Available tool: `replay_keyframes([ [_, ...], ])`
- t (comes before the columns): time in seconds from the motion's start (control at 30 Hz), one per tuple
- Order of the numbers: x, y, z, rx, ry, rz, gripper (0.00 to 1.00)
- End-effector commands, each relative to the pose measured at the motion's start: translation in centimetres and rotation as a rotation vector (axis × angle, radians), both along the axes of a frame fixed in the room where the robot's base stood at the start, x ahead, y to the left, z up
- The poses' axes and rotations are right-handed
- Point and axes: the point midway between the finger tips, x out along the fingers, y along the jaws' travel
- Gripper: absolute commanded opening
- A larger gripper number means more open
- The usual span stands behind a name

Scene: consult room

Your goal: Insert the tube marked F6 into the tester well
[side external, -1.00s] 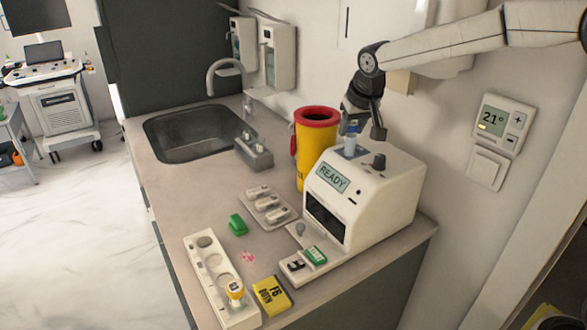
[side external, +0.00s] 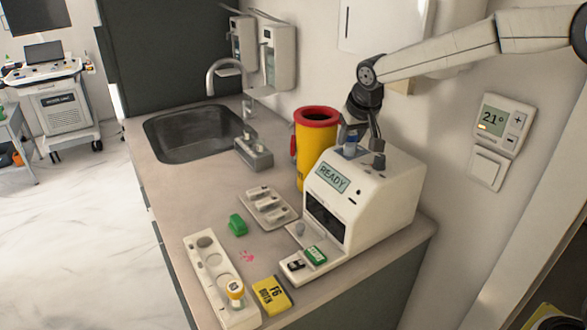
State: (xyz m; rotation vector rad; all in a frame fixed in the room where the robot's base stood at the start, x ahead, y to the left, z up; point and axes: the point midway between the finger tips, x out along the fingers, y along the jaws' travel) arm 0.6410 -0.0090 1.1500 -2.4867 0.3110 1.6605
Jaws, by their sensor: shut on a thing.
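The white tester (side external: 375,195) stands at the right of the counter, and its screen reads READY. The tube is upright at the well opening in the tester's top. Its lower part is hidden, so how deep it sits cannot be told. No marking on it can be read. A yellow card (side external: 271,296) marked F6 lies at the counter's front. A white rack (side external: 208,268) beside it holds a tube with a yellow-orange cap (side external: 235,291).
A yellow sharps bin (side external: 314,150) with a red rim stands close behind the tester. A tray (side external: 283,217), a green block (side external: 237,225), a grey holder (side external: 255,155) and a sink (side external: 190,135) are farther left.

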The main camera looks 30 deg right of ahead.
Motion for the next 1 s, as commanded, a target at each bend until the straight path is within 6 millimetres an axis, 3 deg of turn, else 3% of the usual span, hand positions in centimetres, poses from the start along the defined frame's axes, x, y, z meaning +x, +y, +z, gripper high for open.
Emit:
replay_keyframes([
  [0.3, 0.0, 0.0, -0.1, 0.0, 0.0, 0.0, 0.0],
  [0.33, 0.0, 0.0, -0.1, 0.0, 0.0, 0.0, 0.54],
  [0.43, 0.0, 0.0, -0.1, 0.0, 0.0, 0.0, 0.85],
  [0.8, 0.0, 0.0, 0.1, 0.0, 0.0, 0.0, 0.85],
  [1.0, -0.4, 0.1, 1.1, 0.001, -0.002, -0.001, 0.85],
])
